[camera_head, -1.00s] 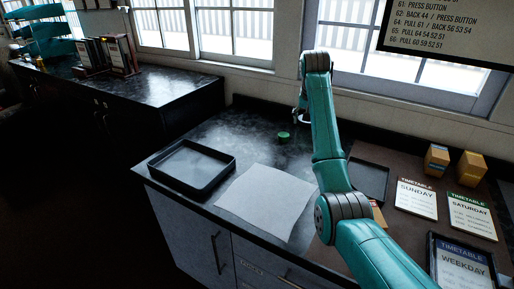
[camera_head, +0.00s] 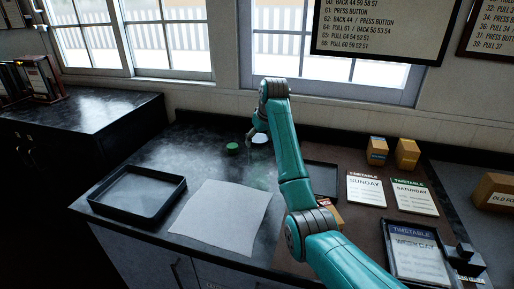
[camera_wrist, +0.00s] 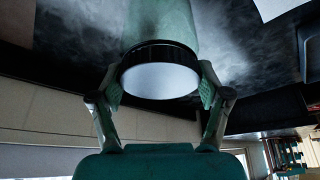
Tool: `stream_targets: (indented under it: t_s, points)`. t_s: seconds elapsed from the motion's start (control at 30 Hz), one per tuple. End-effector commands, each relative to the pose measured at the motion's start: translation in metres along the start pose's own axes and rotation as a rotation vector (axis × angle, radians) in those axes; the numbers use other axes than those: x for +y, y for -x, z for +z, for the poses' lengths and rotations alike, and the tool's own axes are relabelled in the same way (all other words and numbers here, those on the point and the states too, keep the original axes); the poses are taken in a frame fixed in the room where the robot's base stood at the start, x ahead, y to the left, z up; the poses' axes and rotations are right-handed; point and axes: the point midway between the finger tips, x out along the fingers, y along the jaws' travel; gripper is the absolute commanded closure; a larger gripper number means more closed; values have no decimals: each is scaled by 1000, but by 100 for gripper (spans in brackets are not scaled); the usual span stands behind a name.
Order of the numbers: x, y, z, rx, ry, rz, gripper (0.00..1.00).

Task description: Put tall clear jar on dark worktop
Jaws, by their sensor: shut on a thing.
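The tall clear jar (camera_wrist: 162,22) has a greenish see-through body and a dark ribbed lid with a pale top. In the wrist view my gripper (camera_wrist: 160,84) is shut on it at the lid, one finger on each side. In the head view my gripper (camera_head: 257,138) is over the back of the dark worktop (camera_head: 187,155), with a pale disc beside its fingers. The jar's clear body is hard to make out there. I cannot tell whether its base touches the worktop.
A green round item (camera_head: 232,147) is close left of my gripper. A black tray (camera_head: 131,191) and a white sheet (camera_head: 222,219) lie in front. The worktop's back left is clear.

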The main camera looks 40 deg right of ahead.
Motion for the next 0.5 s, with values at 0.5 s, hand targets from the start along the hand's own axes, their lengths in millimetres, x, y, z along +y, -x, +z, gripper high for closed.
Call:
stream_targets:
  t_s: [0.5]
  points:
    - [0,-29,12,1,0,0,93]
